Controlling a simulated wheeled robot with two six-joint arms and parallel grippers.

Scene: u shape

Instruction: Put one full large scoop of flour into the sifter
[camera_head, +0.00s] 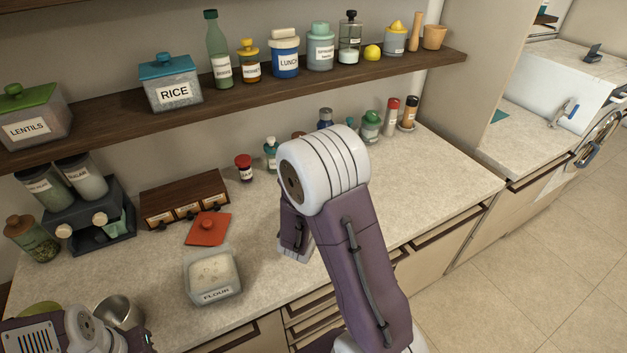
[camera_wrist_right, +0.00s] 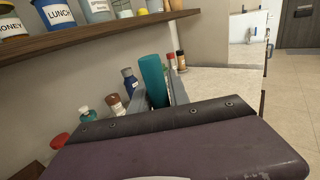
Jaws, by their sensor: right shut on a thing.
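The flour tub (camera_head: 213,292), open and labelled FLOUR, stands on the counter with pale flour (camera_head: 214,270) in it. A round metal vessel (camera_head: 118,312) at the lower left may be the sifter; my left arm partly covers it. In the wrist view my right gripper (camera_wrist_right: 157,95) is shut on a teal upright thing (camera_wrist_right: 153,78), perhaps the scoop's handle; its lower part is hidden. In the head view my right arm hides this gripper's fingers. My left gripper (camera_head: 146,340) is beside the metal vessel at the bottom edge, its fingers unclear.
An orange lid (camera_head: 208,229) lies behind the tub. A small drawer box (camera_head: 185,198), a grey rack (camera_head: 95,222) with jars and several small bottles line the wall. The shelf (camera_head: 270,88) with containers hangs above. The counter right of my right arm is clear.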

